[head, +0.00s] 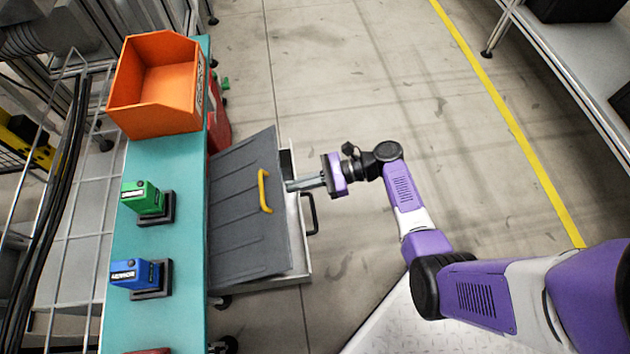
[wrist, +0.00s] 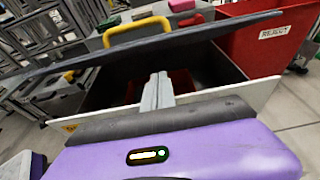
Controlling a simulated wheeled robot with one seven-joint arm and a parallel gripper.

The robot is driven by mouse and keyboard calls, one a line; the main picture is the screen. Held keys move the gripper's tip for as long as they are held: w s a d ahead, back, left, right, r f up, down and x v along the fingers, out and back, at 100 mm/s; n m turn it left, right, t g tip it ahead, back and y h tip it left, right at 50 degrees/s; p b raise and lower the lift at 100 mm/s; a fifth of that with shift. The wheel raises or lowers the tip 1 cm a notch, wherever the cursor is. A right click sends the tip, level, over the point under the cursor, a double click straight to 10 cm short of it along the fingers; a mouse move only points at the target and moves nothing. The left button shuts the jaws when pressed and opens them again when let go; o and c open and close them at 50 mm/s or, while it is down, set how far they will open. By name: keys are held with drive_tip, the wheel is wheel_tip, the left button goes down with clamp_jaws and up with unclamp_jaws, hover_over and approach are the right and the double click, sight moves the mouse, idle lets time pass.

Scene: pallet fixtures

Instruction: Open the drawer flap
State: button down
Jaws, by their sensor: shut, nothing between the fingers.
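The drawer flap (head: 240,215) is a grey ribbed panel with a yellow handle (head: 265,191), lying over a pulled-out drawer (head: 303,240) with a black handle (head: 312,213). In the wrist view the flap (wrist: 190,38) stands tilted up, with a gap between it and the drawer's front wall (wrist: 255,92). The yellow handle (wrist: 137,27) shows above it. My gripper (head: 290,186) is shut and empty at the flap's right edge. Its fingertips (wrist: 158,78) reach over the drawer front into the gap, below the flap. Whether they touch the flap is unclear.
A teal bench (head: 165,240) runs along the left, carrying an orange bin (head: 165,80), a green device (head: 141,197) and a blue device (head: 135,273). A red reject bin (wrist: 265,42) stands beyond the drawer. Floor to the right is clear up to a shelf (head: 580,60).

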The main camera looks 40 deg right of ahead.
sight(262, 179)
drive_tip(key=shift+w+a+r, duration=0.4)
drive_tip(key=shift+a+r, duration=0.15)
drive_tip(key=shift+r, duration=0.3)
drive_tip(key=shift+w+a+r, duration=0.4)
drive_tip(key=shift+a+r, duration=0.15)
drive_tip(key=shift+r, duration=0.25)
drive_tip(key=shift+r, duration=0.1)
